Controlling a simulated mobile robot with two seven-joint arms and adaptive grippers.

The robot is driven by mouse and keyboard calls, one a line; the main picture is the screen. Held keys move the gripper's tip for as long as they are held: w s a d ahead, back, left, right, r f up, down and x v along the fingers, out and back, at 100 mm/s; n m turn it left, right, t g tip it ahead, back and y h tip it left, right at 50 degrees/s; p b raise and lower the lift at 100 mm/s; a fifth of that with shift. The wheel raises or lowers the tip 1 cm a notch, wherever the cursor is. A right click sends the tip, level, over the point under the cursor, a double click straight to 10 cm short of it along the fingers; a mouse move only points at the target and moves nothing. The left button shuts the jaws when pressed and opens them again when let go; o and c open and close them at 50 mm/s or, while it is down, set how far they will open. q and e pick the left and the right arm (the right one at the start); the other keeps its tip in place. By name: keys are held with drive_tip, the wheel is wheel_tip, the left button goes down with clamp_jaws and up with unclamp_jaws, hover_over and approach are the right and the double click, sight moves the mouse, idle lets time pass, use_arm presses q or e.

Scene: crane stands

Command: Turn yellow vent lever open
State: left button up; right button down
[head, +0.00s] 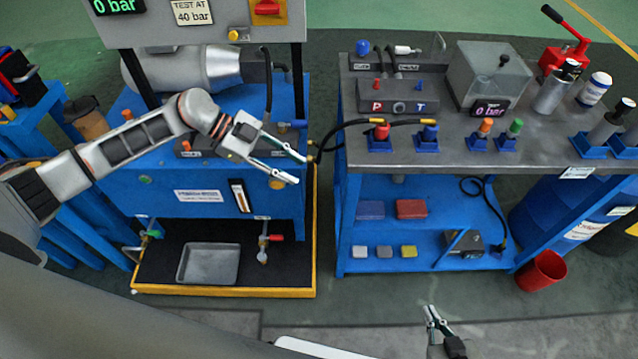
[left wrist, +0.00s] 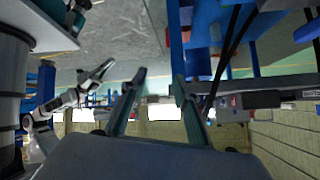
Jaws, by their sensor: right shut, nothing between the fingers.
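A small yellow part (head: 277,183) shows on the front of the blue power unit, just below my left gripper; I cannot tell for sure whether it is the vent lever, and the gripper partly covers this area. My left gripper (head: 299,170) is open, with nothing between its fingers, above and in front of the unit's right side. Its spread fingers also show in the left wrist view (left wrist: 159,77). My right gripper (head: 430,309) is shut and empty, low at the front, away from the unit.
A red-handled valve (head: 275,237) and a green-handled valve (head: 153,233) stand low by a grey drip tray (head: 209,264). Black hoses run beside my left gripper to the blue bench (head: 440,150) on the right. A red bucket (head: 542,271) stands on the floor.

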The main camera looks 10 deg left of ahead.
use_arm(q)
drive_tip(key=s+d+r+t+h, duration=0.1)
drive_tip(key=s+d+h, duration=0.2)
drive_tip(key=d, duration=0.5)
drive_tip(key=shift+s+d+r, duration=0.15)
drive_tip(key=shift+s+r, duration=0.05)
use_arm(e)
drive_tip(key=shift+s+r, duration=0.1)
drive_tip(key=shift+s, duration=0.35)
